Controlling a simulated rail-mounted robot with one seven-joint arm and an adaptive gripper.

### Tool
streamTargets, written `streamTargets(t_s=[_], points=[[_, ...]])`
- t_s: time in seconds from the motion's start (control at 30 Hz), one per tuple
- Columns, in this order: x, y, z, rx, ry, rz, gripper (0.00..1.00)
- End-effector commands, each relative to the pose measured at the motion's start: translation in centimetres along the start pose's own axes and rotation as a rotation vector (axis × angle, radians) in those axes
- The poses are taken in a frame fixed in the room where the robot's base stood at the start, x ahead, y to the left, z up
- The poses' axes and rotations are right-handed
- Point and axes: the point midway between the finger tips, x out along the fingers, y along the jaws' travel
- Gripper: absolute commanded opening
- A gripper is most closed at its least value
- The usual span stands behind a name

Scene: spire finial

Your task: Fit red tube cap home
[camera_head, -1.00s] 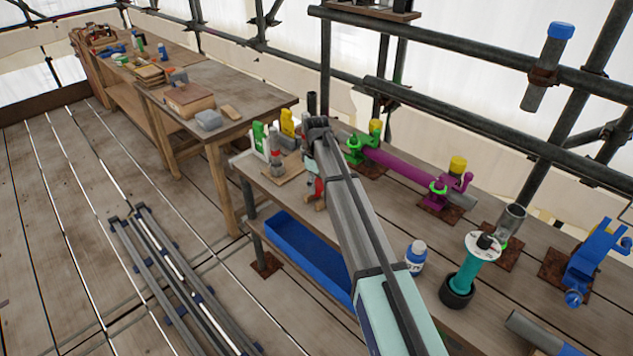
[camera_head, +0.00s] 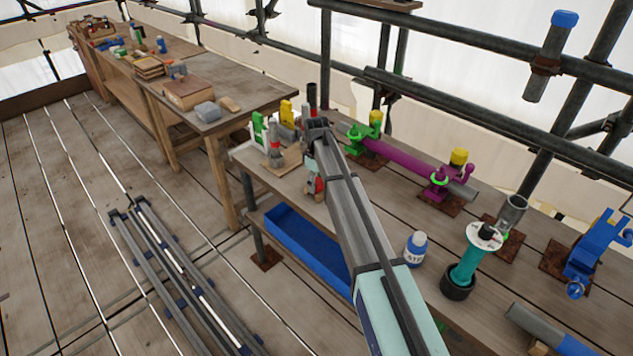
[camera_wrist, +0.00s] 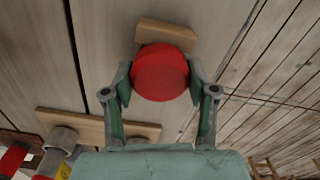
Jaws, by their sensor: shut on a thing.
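My gripper (camera_wrist: 160,85) is shut on a round red cap (camera_wrist: 160,72), with one finger on each side of it in the wrist view. A small wooden block (camera_wrist: 168,33) shows just beyond the cap; whether they touch I cannot tell. In the head view my gripper (camera_head: 314,182) is low over the near bench, partly hidden by my arm. A wooden board (camera_wrist: 88,125) with a grey tube end (camera_wrist: 62,137) lies at the lower left of the wrist view.
Green (camera_head: 258,130) and yellow (camera_head: 286,112) items stand behind the board. A blue tray (camera_head: 290,240) sits below the bench top.

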Motion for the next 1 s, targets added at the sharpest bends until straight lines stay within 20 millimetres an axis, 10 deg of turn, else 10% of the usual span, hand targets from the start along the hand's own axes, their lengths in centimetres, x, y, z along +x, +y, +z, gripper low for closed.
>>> streamTargets(t_s=[0.17, 0.2, 0.27, 1.0], points=[[0.0, 0.0, -0.01, 0.0, 0.0, 0.0, 0.34], [0.0, 0.0, 0.0, 0.0, 0.0, 0.0, 0.71], [0.0, 0.0, 0.0, 0.0, 0.0, 0.0, 0.86], [-0.23, 0.0, 0.0, 0.0, 0.0, 0.0, 1.0]])
